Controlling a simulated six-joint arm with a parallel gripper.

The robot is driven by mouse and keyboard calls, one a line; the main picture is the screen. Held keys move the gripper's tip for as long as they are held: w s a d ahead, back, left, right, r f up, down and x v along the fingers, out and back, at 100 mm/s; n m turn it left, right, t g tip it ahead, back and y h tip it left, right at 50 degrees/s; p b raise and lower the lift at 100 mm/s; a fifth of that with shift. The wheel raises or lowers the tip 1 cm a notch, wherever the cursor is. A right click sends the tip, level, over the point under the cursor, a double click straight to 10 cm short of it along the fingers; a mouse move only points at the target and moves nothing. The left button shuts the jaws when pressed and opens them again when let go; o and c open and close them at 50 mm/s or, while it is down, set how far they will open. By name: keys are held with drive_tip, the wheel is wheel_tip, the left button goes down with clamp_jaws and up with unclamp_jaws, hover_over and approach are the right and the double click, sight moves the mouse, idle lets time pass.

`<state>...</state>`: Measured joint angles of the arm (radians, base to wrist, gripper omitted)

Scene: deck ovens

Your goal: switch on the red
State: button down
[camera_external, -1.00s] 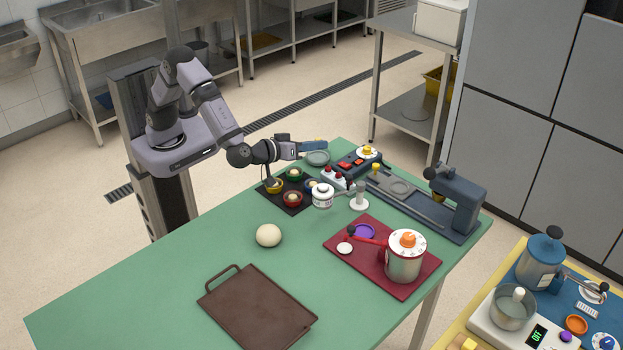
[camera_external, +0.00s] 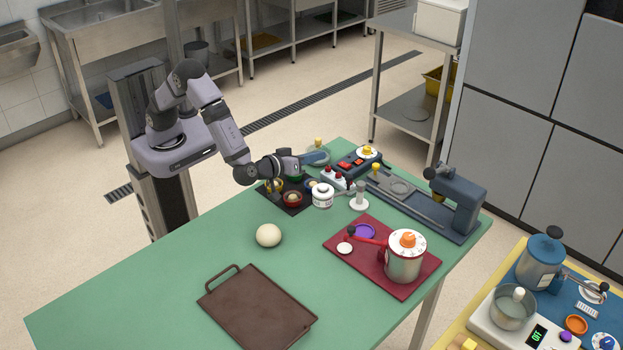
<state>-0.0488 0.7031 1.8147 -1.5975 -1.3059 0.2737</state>
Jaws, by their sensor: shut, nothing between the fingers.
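A dark control box (camera_external: 360,162) with red rocker switches (camera_external: 345,164) and a yellow-and-white dial (camera_external: 367,152) sits at the far side of the green table. Whether the switches are on or off is too small to tell. A smaller block with red-and-white knobs (camera_external: 333,177) stands in front of the box.
Small bowls on a dark mat (camera_external: 268,194) lie below my wrist. A white jar (camera_external: 322,196), a dough ball (camera_external: 268,235) and a brown tray (camera_external: 255,310) are nearer. A blue press (camera_external: 460,205) stands right. The table's left part is clear.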

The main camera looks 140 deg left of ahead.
drive_tip(key=p, duration=0.2)
hover_over(341, 164)
drive_tip(key=f+v, duration=0.1)
drive_tip(key=v, duration=0.2)
drive_tip(key=f, duration=0.2)
drive_tip(key=shift+w+a+f, duration=0.15)
drive_tip(key=shift+w+f, duration=0.2)
drive_tip(key=shift+f, duration=0.15)
drive_tip(key=shift+w+a+f, duration=0.1)
drive_tip(key=shift+w+f, duration=0.25)
drive_tip(key=shift+f, duration=0.2)
drive_tip(key=shift+w+f+p, duration=0.25)
drive_tip(key=shift+f+p, duration=0.05)
drive_tip(key=shift+f, duration=0.45)
drive_tip(key=shift+w+f+m, duration=0.15)
drive_tip(key=shift+f+m, duration=0.1)
drive_tip(key=shift+m, duration=0.05)
